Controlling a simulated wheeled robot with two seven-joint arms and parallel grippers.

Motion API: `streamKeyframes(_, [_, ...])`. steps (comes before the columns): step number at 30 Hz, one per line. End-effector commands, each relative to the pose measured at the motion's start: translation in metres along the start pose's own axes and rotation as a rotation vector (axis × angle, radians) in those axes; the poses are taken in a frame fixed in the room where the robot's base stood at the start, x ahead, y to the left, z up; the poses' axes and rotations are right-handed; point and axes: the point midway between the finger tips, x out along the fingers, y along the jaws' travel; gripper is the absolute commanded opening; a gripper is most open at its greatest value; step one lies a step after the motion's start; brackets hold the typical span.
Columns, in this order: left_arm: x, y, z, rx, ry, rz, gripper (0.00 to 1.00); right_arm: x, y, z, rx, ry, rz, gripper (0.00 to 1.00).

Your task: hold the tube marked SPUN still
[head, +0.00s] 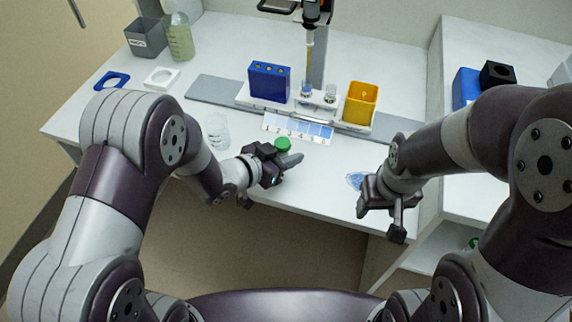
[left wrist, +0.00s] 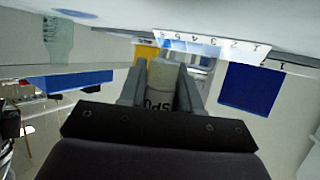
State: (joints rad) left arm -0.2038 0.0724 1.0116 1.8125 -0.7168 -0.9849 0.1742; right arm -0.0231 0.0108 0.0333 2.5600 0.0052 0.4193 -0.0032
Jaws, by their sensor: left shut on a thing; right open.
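A tube (left wrist: 160,76) with a pale body stands between the two fingers of my left gripper in the left wrist view. Dark letters reading "SPU" show on it, and the rest of the word is hidden. In the head view a green cap (head: 282,143) shows at my left gripper (head: 284,160), which is shut on the tube near the bench's front edge. The tube's body is hidden there by the gripper. My right gripper (head: 380,213) is open at the front edge, to the right, away from the tube.
Behind the tube lies a numbered strip (head: 297,129). A clear vessel (head: 217,132) stands left. A clear bluish item (head: 354,180) is partly hidden by my right gripper.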

Motion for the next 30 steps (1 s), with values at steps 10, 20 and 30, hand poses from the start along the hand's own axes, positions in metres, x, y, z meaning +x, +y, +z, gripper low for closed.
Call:
streamKeyframes(10, [0.016,-0.002,0.038,0.001,0.002,0.001,0.0,0.012,0.0,0.001,0.0,0.0,0.0,0.6])
streamKeyframes(20, [0.017,-0.001,0.04,0.001,0.001,0.001,0.49,0.013,0.0,0.002,0.0,0.0,0.0,0.6])
streamKeyframes(30, [0.016,-0.001,0.038,0.001,0.001,0.0,0.58,0.011,0.0,0.001,0.0,0.0,0.0,0.6])
